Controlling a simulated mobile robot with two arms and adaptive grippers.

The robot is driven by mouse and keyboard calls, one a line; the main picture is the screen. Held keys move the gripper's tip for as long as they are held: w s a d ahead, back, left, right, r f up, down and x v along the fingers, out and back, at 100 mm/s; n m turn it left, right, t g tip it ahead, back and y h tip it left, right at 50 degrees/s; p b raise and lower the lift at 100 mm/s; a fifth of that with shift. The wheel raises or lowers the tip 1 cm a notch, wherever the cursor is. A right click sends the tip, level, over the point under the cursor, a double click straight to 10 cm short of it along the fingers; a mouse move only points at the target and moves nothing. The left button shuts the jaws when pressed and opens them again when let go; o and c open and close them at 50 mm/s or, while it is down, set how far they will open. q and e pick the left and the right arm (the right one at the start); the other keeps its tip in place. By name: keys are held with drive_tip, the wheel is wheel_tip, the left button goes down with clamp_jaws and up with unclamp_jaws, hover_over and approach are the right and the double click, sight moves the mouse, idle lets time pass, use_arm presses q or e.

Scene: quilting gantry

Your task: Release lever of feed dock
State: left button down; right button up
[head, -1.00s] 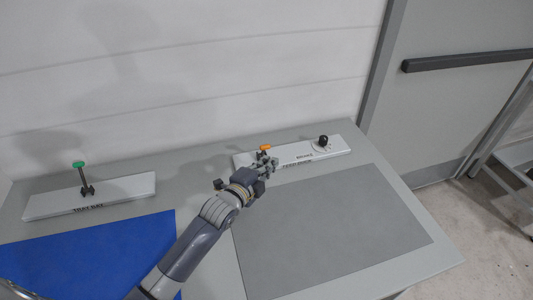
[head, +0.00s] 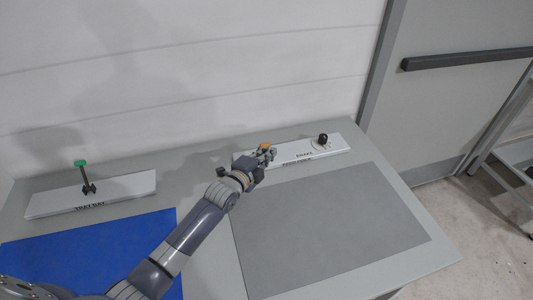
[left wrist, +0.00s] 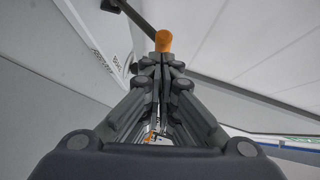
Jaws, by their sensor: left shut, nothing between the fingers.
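The feed dock is a white plate (head: 300,152) at the back of the table in the head view. Its lever has an orange tip (head: 265,146), which also shows in the left wrist view (left wrist: 163,41) just beyond my fingertips, on a dark bar (left wrist: 135,17). My left gripper (head: 268,153) is shut and empty, at the orange tip. I cannot tell whether the fingers touch it. The gripper hides the lever's lower part in the head view. My right gripper is not in view.
A black knob (head: 323,139) stands on the right end of the feed dock plate. The tray bay plate (head: 125,190) with a green-tipped lever (head: 81,164) is at the left.

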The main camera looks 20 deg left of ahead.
use_arm(q)
drive_tip(key=shift+w+r, duration=0.1)
drive_tip(key=shift+r, duration=0.05)
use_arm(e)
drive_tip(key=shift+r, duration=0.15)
use_arm(q)
drive_tip(key=shift+w+a+r+p, duration=0.15)
drive_tip(key=shift+a+p, duration=0.05)
drive_tip(key=shift+p, duration=0.25)
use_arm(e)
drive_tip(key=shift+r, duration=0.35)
